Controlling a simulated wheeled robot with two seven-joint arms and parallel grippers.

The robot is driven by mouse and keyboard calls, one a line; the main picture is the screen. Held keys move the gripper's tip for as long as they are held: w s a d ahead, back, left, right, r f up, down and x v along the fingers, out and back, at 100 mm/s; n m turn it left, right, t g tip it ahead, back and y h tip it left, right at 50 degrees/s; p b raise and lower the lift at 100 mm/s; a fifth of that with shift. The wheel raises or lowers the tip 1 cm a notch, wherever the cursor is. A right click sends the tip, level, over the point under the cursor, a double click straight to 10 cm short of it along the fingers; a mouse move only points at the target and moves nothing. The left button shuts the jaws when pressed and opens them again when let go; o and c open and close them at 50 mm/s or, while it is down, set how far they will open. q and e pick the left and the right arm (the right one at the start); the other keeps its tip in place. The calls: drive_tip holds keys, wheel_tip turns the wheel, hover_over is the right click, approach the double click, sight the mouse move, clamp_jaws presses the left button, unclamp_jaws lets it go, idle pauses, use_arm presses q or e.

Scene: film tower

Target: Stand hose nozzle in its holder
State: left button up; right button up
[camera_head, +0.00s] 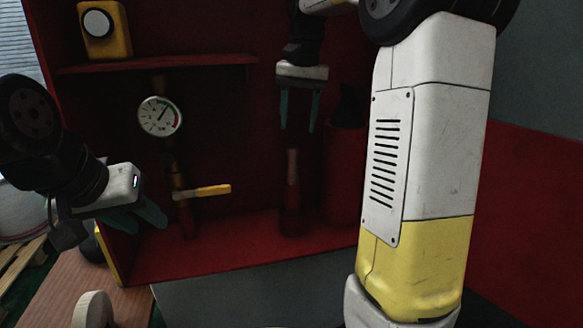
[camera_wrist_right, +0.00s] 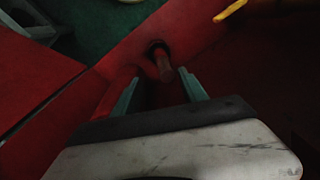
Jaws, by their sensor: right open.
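The hose nozzle (camera_head: 292,170), a slim dark copper-red tube, stands upright on the cabinet's red floor, its lower end in a wider dark base (camera_head: 292,222) that looks like the holder. In the right wrist view the nozzle (camera_wrist_right: 164,68) rises from a dark round ring (camera_wrist_right: 156,46), beyond and between the fingertips. My right gripper (camera_head: 299,128) points down above the nozzle, its teal fingers open and empty, apart from it. My left gripper (camera_head: 148,227) is at the left by the cabinet's front edge, its teal fingers apart with nothing seen between them. The seating depth is too dark to tell.
A pipe with a gauge (camera_head: 160,116) and a yellow valve handle (camera_head: 203,191) stands left of the nozzle. A red cylinder (camera_head: 343,175) stands close on its right. A shelf (camera_head: 160,64) with a yellow box (camera_head: 104,30) runs above. A wooden surface (camera_head: 60,290) lies front left.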

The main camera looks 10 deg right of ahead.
drive_tip(key=s+a+f+n+t, duration=0.1)
drive_tip(key=s+f, duration=0.3)
drive_tip(key=s, duration=0.6)
drive_tip(key=s+a+f+n+t+y, duration=0.1)
drive_tip(key=s+a+f+n+t, duration=0.1)
drive_tip(key=s, duration=0.9)
wheel_tip(320, 180, down, 2)
drive_tip(key=shift+s+f+n+t+y, duration=0.15)
drive_tip(key=shift+f+n+t+y, duration=0.15)
drive_tip(key=shift+n+t, duration=0.75)
